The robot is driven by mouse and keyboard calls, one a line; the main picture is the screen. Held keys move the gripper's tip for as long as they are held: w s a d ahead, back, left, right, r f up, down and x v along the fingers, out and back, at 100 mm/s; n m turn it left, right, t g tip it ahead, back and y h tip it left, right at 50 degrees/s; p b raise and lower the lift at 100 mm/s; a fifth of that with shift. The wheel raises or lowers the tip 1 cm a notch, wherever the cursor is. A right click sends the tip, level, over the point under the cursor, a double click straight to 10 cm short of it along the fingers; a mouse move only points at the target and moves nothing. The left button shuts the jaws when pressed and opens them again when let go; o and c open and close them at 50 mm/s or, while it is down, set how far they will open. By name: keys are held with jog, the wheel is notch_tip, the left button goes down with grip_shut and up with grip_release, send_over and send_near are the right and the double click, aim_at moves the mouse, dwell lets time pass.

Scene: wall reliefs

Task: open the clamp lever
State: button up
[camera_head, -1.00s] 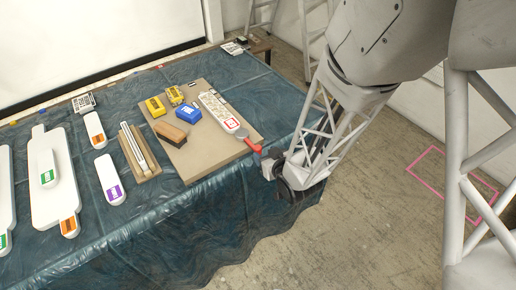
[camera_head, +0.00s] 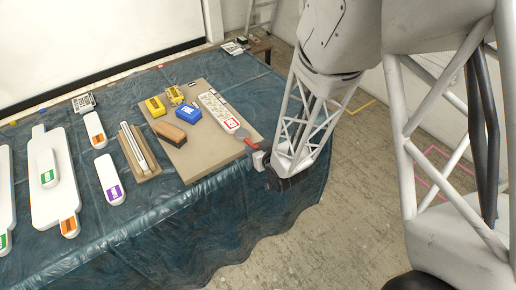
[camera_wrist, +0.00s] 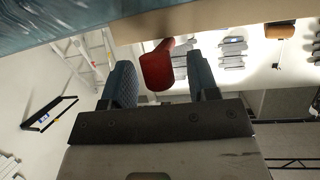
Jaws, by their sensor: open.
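The red clamp lever (camera_head: 250,143) sticks out past the right edge of the beige board, at the end of a long white clamp piece (camera_head: 219,112) with a red-framed label. My gripper (camera_head: 260,159) is just beyond the lever's free end and partly hides it. In the wrist view the red lever (camera_wrist: 157,66) shows between the two dark fingers of my gripper (camera_wrist: 160,80), with a gap on each side. The jaws are open. The frames do not show clearly how deep the lever sits between them.
The beige board (camera_head: 205,158) also carries a blue box (camera_head: 189,114), yellow boxes (camera_head: 155,107) and a brown block (camera_head: 170,133). White labelled pieces lie left on the blue-covered table (camera_head: 150,215).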

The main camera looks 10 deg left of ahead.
grip_shut()
jog(key=shift+s+a+h, duration=0.15)
jog(key=shift+h, duration=0.15)
dwell(0.4)
jog(key=shift+s+a+m+t+h, duration=0.35)
jog(key=shift+a+m+t+h, duration=0.1)
jog(key=shift+m+h, duration=0.3)
jog(key=shift+s+a+m+t+h, duration=0.4)
jog(key=shift+m+h, duration=0.25)
jog(key=shift+m, duration=0.2)
jog(key=shift+s+a+m+t+h, duration=0.25)
jog(key=shift+a+m+h, duration=0.25)
jog(key=shift+m+h, duration=0.3)
jog(key=shift+s+a+m+t+h, duration=0.1)
jog(key=shift+a+m+t+h, duration=0.1)
jog(key=shift+a+m+h, duration=0.45)
jog(key=shift+d+h, duration=0.1)
jog(key=shift+h, duration=0.25)
grip_release()
jog(key=shift+s, duration=0.1)
